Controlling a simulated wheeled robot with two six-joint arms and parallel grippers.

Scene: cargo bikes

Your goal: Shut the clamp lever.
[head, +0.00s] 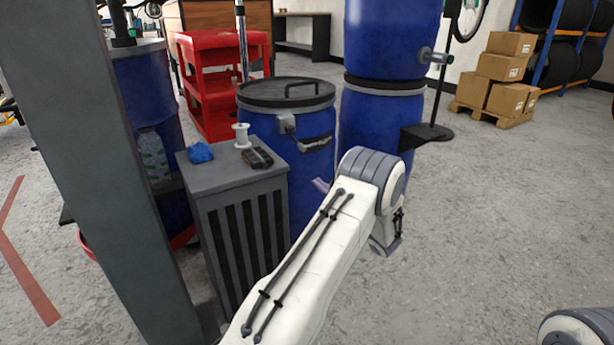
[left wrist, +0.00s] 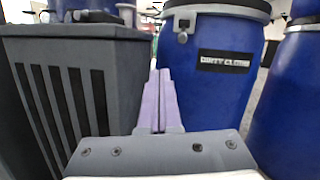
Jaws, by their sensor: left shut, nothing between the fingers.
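A blue drum (head: 262,128) with a black lid stands beside a grey slatted cabinet. A grey metal clamp (head: 287,124) sits on its lid ring. In the left wrist view the clamp (left wrist: 183,30) is at upper right, left of the drum's black label (left wrist: 223,61). How far its lever stands out is too small to tell. My left gripper (head: 321,186) is low in front of the drum, mostly hidden behind my arm. Its purple fingers (left wrist: 158,100) are together and empty, below and left of the clamp in the left wrist view, apart from it. My right gripper is not in view.
The grey cabinet (head: 241,220) stands close on the left, with a blue cloth (head: 200,152), a white spool (head: 242,136) and a dark object (head: 257,158) on top. Stacked blue drums (head: 385,105) stand behind right. A grey post (head: 85,130) rises at left.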

